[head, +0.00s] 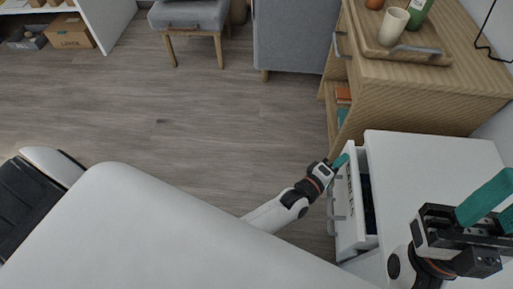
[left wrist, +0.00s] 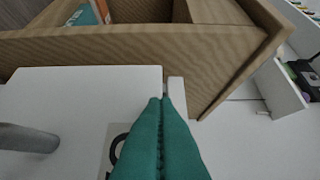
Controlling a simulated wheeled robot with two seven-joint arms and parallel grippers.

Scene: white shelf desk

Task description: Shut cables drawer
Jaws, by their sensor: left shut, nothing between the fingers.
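The white desk unit (head: 430,165) stands at the right in the head view. Its drawer (head: 345,205) is partly pulled out, with a gap showing dark contents behind the front. The front has a grey handle (head: 334,206) and dark lettering too small to read surely. The handle (left wrist: 28,138) also shows in the left wrist view. My left gripper (head: 341,161) is shut and empty, its teal tips at the far end of the drawer front. In the left wrist view the tips (left wrist: 160,101) overlap the front's edge; contact is unclear. My right gripper (head: 490,205) appears open above the desk top.
A wooden cabinet (head: 430,95) with a tray, a cup (head: 393,26) and a green bottle stands just beyond the desk. A grey chair (head: 188,14) and a cardboard box (head: 69,31) are at the back. The floor (head: 210,110) is clear at left.

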